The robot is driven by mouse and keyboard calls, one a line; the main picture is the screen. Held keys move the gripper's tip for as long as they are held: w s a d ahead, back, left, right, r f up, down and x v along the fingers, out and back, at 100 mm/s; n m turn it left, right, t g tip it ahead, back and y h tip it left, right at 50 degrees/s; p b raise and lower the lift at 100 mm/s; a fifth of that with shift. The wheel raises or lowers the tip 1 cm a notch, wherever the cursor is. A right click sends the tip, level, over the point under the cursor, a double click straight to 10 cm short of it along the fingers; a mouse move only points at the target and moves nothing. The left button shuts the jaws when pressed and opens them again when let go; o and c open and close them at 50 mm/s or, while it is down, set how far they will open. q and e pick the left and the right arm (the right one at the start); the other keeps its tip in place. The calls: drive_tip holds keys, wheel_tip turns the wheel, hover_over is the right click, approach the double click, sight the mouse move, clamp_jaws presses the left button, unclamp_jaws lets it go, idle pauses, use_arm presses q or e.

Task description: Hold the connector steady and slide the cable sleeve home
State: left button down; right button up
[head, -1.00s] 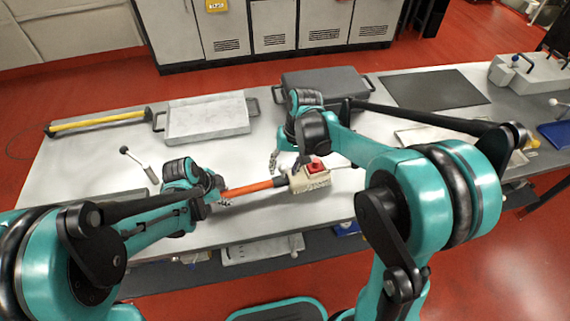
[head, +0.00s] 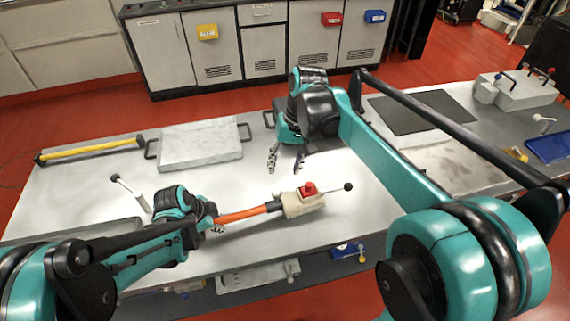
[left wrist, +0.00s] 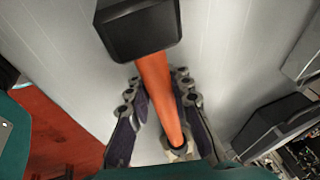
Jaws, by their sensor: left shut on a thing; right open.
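The connector (head: 305,205), a beige block with a red part on top, sits on the pale bench in the head view. A dark sleeve (head: 273,207) meets its left side, and an orange cable (head: 243,215) runs left from it. My left gripper (head: 217,226) is shut on the orange cable. In the left wrist view, its fingers (left wrist: 157,88) lie on both sides of the orange cable (left wrist: 158,75), beside a black block (left wrist: 138,30). Whether the sleeve is fully seated cannot be told. My right gripper (head: 286,160) is open and empty behind the connector, apart from it.
A rod with a black knob (head: 347,187) points right from the connector. A pale tray (head: 200,145) and a yellow bar (head: 90,150) lie at the back left. A dark mat (head: 425,111) lies at the back right. The bench around the connector is mostly clear.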

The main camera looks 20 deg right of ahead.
use_arm(q)
drive_tip(key=c, duration=1.3)
unclamp_jaws()
drive_tip(key=shift+r, duration=0.1)
drive_tip(key=v, duration=1.2)
drive_tip(key=s+a+n+t+y, duration=0.1)
drive_tip(key=s+a+n, duration=0.1)
drive_tip(key=n, duration=0.3)
drive_tip(key=s+a+r+n+t+y, duration=0.1)
drive_tip(key=s+a+n, duration=0.2)
drive_tip(key=s+n, duration=0.2)
drive_tip(key=s+a+r+n+t+y, duration=0.1)
drive_tip(key=s+a+n+t, duration=0.1)
drive_tip(key=s+n, duration=0.2)
drive_tip(key=shift+a+r+n, duration=0.1)
drive_tip(key=shift+a+n, duration=0.05)
drive_tip(key=shift+n, duration=0.7)
drive_tip(key=shift+a+r+n, duration=0.1)
drive_tip(key=shift+a+n, duration=0.05)
drive_tip(key=shift+n, duration=0.7)
use_arm(e)
drive_tip(key=s+d+f+t+h, duration=0.1)
drive_tip(key=s+d+f+t, duration=0.1)
drive_tip(key=s, duration=0.6)
drive_tip(key=s+d+f+n+t+h, duration=0.1)
drive_tip(key=s+f+t, duration=0.2)
drive_tip(key=s+t, duration=0.2)
drive_tip(key=s, duration=0.2)
drive_tip(key=shift+s+d, duration=0.35)
